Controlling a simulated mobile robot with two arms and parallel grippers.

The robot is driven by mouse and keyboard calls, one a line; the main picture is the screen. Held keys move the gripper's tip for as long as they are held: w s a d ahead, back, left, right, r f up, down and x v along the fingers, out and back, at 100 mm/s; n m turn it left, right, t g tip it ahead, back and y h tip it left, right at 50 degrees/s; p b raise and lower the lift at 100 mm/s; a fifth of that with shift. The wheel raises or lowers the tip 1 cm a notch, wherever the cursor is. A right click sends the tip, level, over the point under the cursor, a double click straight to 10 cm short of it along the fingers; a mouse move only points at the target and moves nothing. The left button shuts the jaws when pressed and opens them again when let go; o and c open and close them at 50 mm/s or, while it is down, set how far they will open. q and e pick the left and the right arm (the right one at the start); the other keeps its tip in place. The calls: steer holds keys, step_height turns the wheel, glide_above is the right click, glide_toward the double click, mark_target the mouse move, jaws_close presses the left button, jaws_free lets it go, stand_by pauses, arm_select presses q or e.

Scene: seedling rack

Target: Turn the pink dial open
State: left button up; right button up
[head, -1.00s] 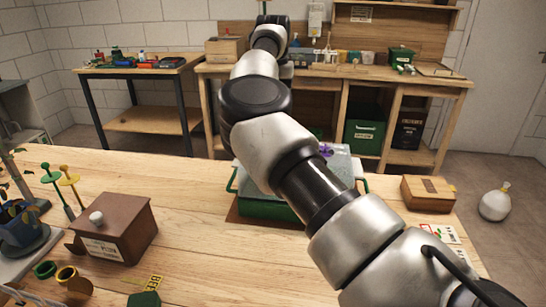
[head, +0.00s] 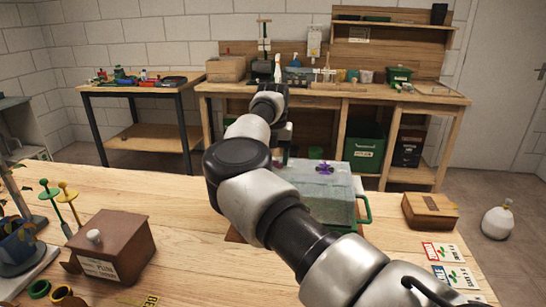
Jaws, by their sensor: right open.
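A box with a translucent lid (head: 340,200) and a green side handle stands on the wooden table. A purple dial (head: 322,168) sits on top of the lid; I see no clearly pink dial, and the left part of the lid is hidden behind my right arm. My right gripper (head: 284,156) points down over the back left part of the lid, beside and left of the purple dial. It is open; its fingertips are mostly hidden by my arm, so I cannot tell whether they touch anything. My left gripper is out of view.
A brown box with a white knob (head: 112,245) stands at the left near potted plants (head: 18,245). A cardboard box (head: 430,212) and seed packets (head: 446,262) lie at the right. A workbench (head: 330,95) stands behind. The table's middle left is clear.

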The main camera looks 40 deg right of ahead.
steer(key=c, duration=0.9)
steer(key=shift+c, duration=0.2)
